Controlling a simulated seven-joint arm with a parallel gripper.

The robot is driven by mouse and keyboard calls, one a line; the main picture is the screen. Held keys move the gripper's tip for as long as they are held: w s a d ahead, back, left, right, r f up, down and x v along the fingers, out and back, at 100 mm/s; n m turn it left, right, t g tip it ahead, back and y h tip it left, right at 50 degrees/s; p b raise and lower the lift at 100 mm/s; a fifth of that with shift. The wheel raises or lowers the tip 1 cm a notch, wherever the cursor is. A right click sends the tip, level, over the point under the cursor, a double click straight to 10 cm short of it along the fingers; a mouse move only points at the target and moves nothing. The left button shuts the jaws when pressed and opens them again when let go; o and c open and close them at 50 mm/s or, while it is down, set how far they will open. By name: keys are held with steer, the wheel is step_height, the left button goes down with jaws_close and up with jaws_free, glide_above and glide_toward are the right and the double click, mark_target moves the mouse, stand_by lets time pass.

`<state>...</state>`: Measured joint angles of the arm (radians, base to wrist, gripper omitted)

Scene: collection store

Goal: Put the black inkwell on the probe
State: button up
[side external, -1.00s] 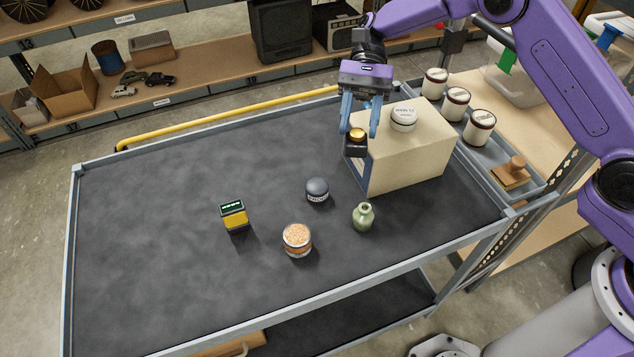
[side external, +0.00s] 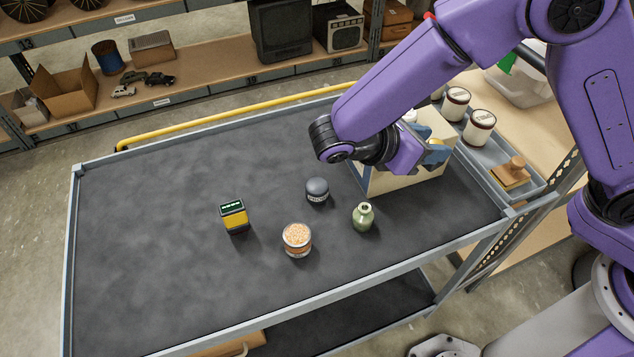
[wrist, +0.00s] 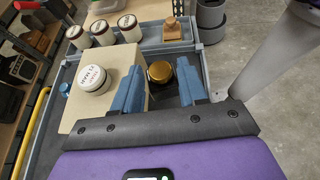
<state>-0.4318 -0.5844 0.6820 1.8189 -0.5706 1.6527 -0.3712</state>
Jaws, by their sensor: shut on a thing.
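The black inkwell with a gold lid (wrist: 159,72) is between the two blue fingers of my gripper (wrist: 160,80) in the wrist view; the fingers are shut on it. No thing is clearly readable as the probe. A yellow and black block with a green-lit top (side external: 234,217) stands on the dark trolley top (side external: 150,250), well left of my gripper. It might be the probe, but I cannot tell.
A cream box (side external: 395,181) carries a white-lidded jar (wrist: 93,79). A dark round jar (side external: 317,190), a green bottle (side external: 363,217) and a jar of orange grains (side external: 297,240) stand in front. A grey tray (side external: 530,186) holds several jars and a stamp (side external: 511,172). The trolley's left is clear.

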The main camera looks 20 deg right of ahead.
steer(key=s+a+r+n+t+y, duration=0.1)
steer(key=a+r+n+t+y, duration=0.5)
steer(key=n+t+y, duration=0.5)
steer(key=n, duration=0.4)
step_height(320, 180, down, 2)
steer(key=shift+d, duration=0.1)
jaws_close()
steer(key=n, duration=0.1)
glide_above(317, 190)
step_height(317, 190, down, 16)
steer(key=shift+s+t+h, duration=0.3)
steer(key=shift+s, duration=0.15)
steer(key=shift+f, duration=0.15)
